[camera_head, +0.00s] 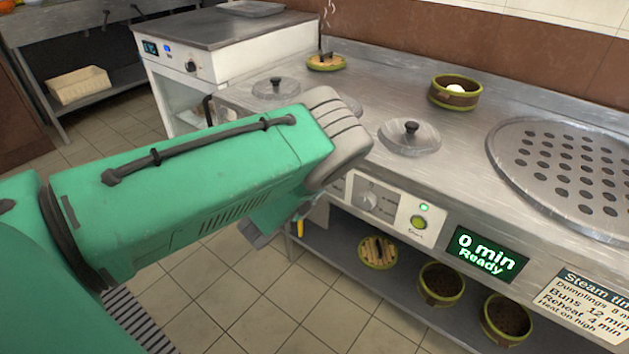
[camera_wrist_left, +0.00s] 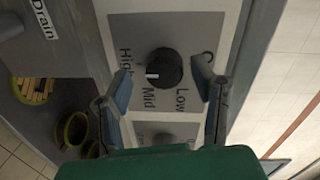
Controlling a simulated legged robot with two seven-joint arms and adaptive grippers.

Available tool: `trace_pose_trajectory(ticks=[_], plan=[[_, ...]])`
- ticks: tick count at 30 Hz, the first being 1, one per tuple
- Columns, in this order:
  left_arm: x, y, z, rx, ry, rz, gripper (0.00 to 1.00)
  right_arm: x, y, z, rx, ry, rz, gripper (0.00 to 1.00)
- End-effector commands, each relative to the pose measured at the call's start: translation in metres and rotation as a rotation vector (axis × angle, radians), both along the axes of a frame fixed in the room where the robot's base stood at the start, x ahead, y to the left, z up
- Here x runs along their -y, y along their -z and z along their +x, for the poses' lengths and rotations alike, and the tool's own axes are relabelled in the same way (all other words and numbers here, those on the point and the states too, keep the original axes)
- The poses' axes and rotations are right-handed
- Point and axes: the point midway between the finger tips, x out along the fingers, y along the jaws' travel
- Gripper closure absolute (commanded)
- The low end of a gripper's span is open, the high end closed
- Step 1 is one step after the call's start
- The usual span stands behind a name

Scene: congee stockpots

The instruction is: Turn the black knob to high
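The black knob (camera_wrist_left: 166,68) sits on a grey dial plate in the left wrist view, with labels High, Mid and Low around it. Its white mark points left in the picture, towards the High label (camera_wrist_left: 125,68). My left gripper (camera_wrist_left: 162,92) is open, with one finger on either side of the knob and visible gaps to it. In the head view my green left arm covers this part of the front panel, so the knob cannot be made out there. My right gripper is in neither view.
A grey knob (camera_head: 367,197), a green button (camera_head: 418,222) and a display (camera_head: 485,253) reading "0 min Ready" are on the front panel. Lids, including one (camera_head: 410,138), and a steamer basket (camera_head: 455,91) stand on the counter. More baskets sit on the lower shelf.

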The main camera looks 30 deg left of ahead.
Motion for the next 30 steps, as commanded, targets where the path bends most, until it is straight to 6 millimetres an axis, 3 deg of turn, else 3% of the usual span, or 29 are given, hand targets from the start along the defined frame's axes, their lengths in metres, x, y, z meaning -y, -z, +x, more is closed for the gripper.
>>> trace_pose_trajectory(ticks=[7, 11, 24, 30], plan=[[-0.003, -0.001, 0.0, 0.002, -0.003, 0.001, 0.48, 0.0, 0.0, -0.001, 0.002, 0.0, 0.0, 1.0], [-0.004, -0.001, -0.01, 0.0, -0.006, 0.001, 0.48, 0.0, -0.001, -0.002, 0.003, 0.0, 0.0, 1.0], [-0.006, -0.006, -0.096, -0.003, -0.003, 0.001, 0.48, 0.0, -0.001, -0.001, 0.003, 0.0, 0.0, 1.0], [-0.006, -0.007, -0.116, 0.0, -0.003, 0.001, 0.48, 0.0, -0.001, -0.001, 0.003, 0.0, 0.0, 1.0]])
